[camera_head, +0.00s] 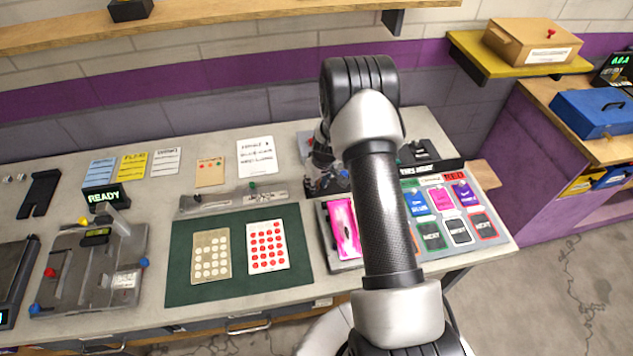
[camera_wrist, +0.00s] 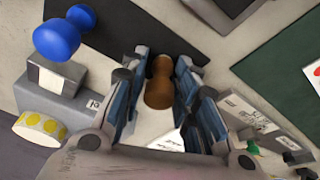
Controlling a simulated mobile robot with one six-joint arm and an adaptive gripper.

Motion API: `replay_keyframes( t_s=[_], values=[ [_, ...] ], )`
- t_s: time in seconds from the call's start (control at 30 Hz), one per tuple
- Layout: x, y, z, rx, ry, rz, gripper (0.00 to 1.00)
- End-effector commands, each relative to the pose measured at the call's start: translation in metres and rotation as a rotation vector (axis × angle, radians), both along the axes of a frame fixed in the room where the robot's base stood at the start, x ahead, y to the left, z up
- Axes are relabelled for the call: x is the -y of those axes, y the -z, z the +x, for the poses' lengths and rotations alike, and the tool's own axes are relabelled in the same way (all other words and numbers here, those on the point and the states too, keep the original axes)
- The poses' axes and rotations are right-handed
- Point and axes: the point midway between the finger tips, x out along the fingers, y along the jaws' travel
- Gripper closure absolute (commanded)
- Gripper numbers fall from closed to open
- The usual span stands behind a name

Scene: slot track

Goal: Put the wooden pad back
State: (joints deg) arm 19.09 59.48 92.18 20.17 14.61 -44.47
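A brown wooden piece with a rounded end (camera_wrist: 159,82) shows between my gripper's fingers in the wrist view. It is the only bare-wood piece there; I cannot tell its full shape or whether it is the wooden pad. My gripper (camera_wrist: 163,62) has its fingers apart, one on each side of the piece, with narrow gaps visible. In the head view my gripper (camera_head: 325,178) is low over the back of the worktop, left of my arm and partly hidden by it. The wooden piece cannot be made out there.
A blue-knobbed block (camera_wrist: 57,75) and a roll of yellow dots (camera_wrist: 40,127) stand close left in the wrist view. A green mat (camera_head: 190,283) with two dotted cards lies left of my arm. A tray with coloured cards (camera_head: 461,229) lies right.

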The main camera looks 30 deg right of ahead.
Motion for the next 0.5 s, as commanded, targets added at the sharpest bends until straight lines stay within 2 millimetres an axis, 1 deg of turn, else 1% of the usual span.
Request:
replay_keyframes(
  t_s=[0.03,0.13,0.4,0.5],
  values=[
    [-0.0004,0.0005,-0.0005,-0.001,0.000,0.001,0.66],
    [-0.0004,0.0005,-0.0005,-0.002,0.000,0.001,0.60],
    [-0.0005,0.0003,-0.0006,-0.002,0.000,0.001,0.60],
    [-0.0005,-0.0026,-0.0006,-0.002,0.000,0.001,0.60]
  ],
)
